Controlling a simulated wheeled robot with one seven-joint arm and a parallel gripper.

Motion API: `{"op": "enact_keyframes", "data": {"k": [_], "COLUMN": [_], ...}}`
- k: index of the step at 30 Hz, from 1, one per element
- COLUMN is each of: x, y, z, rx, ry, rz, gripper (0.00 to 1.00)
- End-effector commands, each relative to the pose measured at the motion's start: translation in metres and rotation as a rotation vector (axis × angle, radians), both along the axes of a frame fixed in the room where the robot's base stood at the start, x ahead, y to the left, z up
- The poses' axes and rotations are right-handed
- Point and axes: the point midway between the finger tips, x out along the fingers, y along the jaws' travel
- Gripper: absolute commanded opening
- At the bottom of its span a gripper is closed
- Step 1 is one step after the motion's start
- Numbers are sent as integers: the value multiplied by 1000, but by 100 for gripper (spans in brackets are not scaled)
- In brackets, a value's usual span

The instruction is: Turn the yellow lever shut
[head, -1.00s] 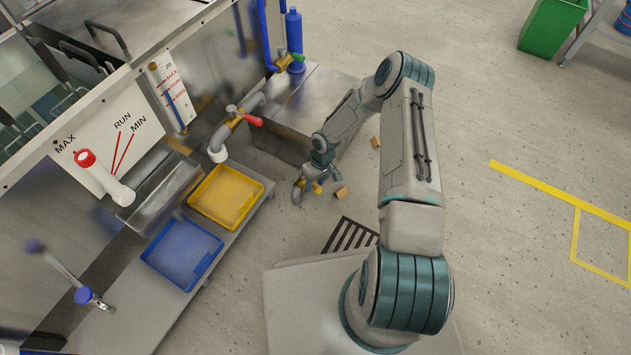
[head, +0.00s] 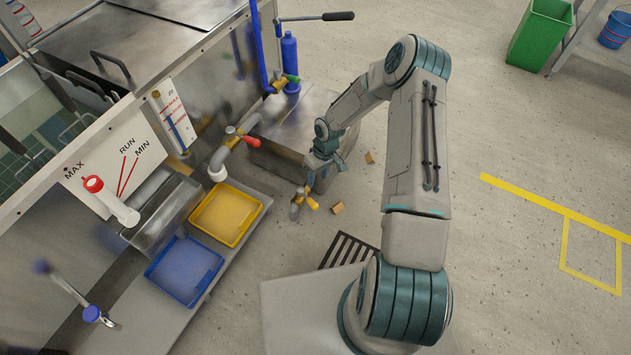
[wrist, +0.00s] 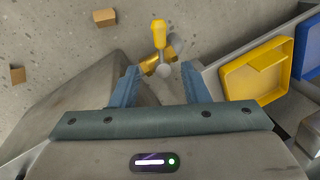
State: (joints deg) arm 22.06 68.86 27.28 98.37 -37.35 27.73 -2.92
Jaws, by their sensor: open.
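The yellow lever (head: 312,204) sits on a small brass valve on a grey pipe (head: 295,211), low near the floor in the head view. It points right there. In the wrist view the yellow lever (wrist: 159,33) points up the picture from the brass body, beyond my fingertips. My gripper (head: 325,164) is just above the valve in the head view, apart from the lever. In the wrist view my gripper (wrist: 160,78) is open and empty, with the valve roughly centred between its fingers.
A red-handled valve (head: 250,141) and a green-handled valve (head: 288,79) are on the station. Yellow (head: 246,233) and blue (head: 205,287) trays lie on the ledge. A metal box (head: 290,125) is close behind my gripper. Small wooden blocks (head: 337,208) lie on open floor.

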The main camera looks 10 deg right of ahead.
Motion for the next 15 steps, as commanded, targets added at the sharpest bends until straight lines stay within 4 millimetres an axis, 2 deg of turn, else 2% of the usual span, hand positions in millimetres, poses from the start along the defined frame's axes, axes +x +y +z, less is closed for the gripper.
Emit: {"op": "enact_keyframes", "data": {"k": [3,11,12,15], "x": [0,1,1,1], "y": [-1,-1,-1,-2], "z": [8,9,9,12], "rx": [1,1,1,-4], "ry": [1,0,0,-1], "rz": [-1,0,0,0], "gripper": [41,41,39,11]}}
